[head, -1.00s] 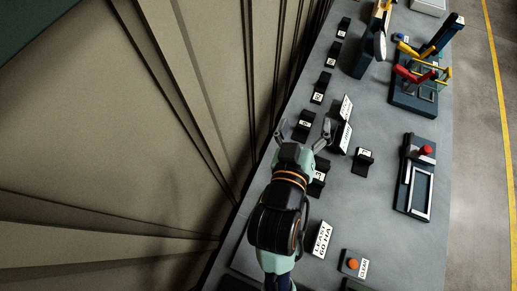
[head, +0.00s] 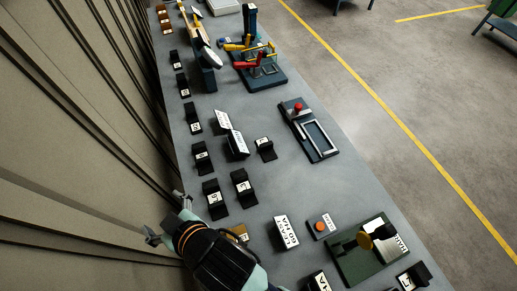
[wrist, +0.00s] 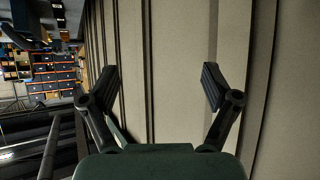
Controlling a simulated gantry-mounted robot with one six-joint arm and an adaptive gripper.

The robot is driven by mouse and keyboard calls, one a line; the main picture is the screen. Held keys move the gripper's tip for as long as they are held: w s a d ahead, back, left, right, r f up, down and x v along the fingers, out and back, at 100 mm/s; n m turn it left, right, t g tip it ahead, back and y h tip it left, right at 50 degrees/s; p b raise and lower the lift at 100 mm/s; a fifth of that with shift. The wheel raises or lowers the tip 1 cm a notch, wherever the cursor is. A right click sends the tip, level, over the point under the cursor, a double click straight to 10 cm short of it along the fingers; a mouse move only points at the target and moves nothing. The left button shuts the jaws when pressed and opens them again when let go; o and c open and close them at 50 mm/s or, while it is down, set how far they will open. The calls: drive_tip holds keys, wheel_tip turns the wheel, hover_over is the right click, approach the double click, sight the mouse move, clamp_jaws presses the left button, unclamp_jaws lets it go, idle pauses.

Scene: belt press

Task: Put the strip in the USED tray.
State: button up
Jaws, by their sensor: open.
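My gripper (head: 166,218) is at the left edge of the bench in the head view, over the dark gap beside the ribbed curtain. Its two fingers are spread wide with nothing between them. In the wrist view the open fingers (wrist: 160,85) face the beige curtain folds. I cannot pick out the strip in either view. No tray with a readable USED label shows. A small tan piece (head: 239,233) lies on the bench just right of my gripper, partly hidden by my arm; I cannot tell what it is.
The beige curtain (head: 60,130) stands close at left.

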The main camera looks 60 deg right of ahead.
drive_tip(key=w+d+f+m+g+h, duration=0.15)
drive_tip(key=d+f, duration=0.35)
drive_tip(key=d, duration=0.6)
drive_tip(key=m+g+h+p, duration=0.2)
drive_tip(key=m+g+h, duration=0.15)
drive_tip(key=m, duration=0.25)
approach(267, 145)
drive_tip(key=x, duration=0.3)
drive_tip(key=shift+s+a+f+n, duration=0.1)
drive_tip(key=shift+s+f+n, duration=0.05)
drive_tip(key=shift+n, duration=0.1)
drive_tip(key=shift+b+x, duration=0.5)
drive_tip(key=shift+x, duration=0.65)
drive_tip(key=b+x, duration=0.1)
drive_tip(key=x, duration=0.4)
drive_tip(key=shift+w+d, duration=0.25)
drive_tip(key=shift+w, duration=0.1)
drive_tip(key=c, duration=1.4)
wheel_tip(267, 145, up, 20)
drive_tip(key=p, duration=0.3)
